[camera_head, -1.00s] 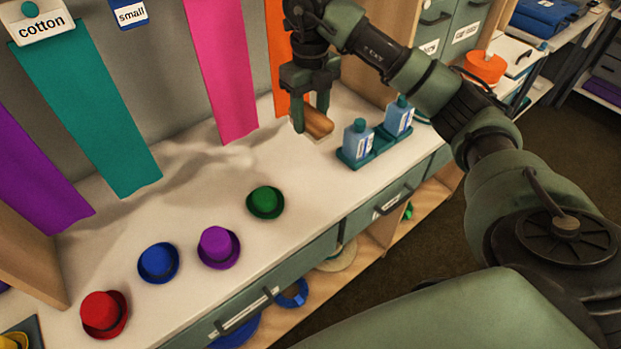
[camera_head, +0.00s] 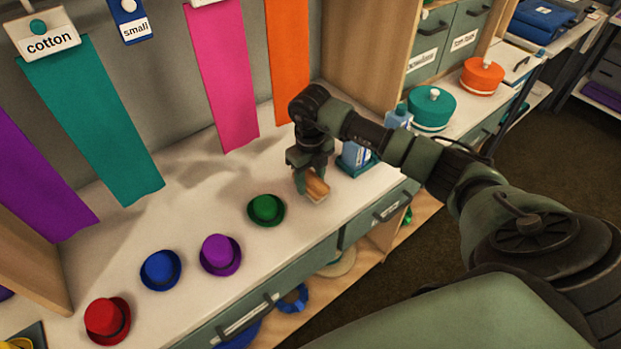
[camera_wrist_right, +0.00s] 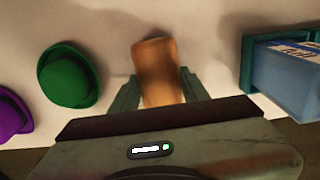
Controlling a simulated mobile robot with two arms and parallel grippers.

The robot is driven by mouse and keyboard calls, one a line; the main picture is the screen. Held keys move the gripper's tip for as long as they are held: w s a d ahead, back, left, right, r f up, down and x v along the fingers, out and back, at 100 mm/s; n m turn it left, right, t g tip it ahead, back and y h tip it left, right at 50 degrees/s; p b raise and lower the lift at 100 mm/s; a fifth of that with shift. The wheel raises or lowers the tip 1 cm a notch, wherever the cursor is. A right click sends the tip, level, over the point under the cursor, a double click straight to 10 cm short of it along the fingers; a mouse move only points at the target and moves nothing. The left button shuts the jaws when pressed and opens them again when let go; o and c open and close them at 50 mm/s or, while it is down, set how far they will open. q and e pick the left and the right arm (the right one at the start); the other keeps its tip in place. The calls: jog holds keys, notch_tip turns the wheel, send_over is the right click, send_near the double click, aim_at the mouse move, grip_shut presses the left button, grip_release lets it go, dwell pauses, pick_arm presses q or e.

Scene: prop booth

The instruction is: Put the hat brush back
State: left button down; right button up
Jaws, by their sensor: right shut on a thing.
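The hat brush (camera_head: 316,188), with a brown wooden back and a pale underside, is held in my right gripper (camera_head: 311,180). It is low over the white counter (camera_head: 190,300), to the right of the green hat; I cannot tell whether it touches the counter. In the right wrist view the brush (camera_wrist_right: 157,68) sticks out between the two fingers (camera_wrist_right: 160,90), which are shut on it. My left gripper is in neither view.
A green hat (camera_head: 266,209), purple hat (camera_head: 220,254), blue hat (camera_head: 161,269) and red hat (camera_head: 107,320) stand on the counter. Coloured cloth strips, including a pink one (camera_head: 222,75), hang behind.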

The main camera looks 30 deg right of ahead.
aim_at(310, 179)
jog(key=shift+f, duration=0.15)
jog(key=shift+f, duration=0.15)
jog(key=o, duration=1.3)
jog(key=shift+r, duration=0.3)
jog(key=shift+w+r, duration=0.1)
jog(key=shift+r, duration=0.2)
notch_tip(310, 179, up, 11)
jog(key=shift+r+b, duration=0.1)
jog(key=shift+b, duration=1.05)
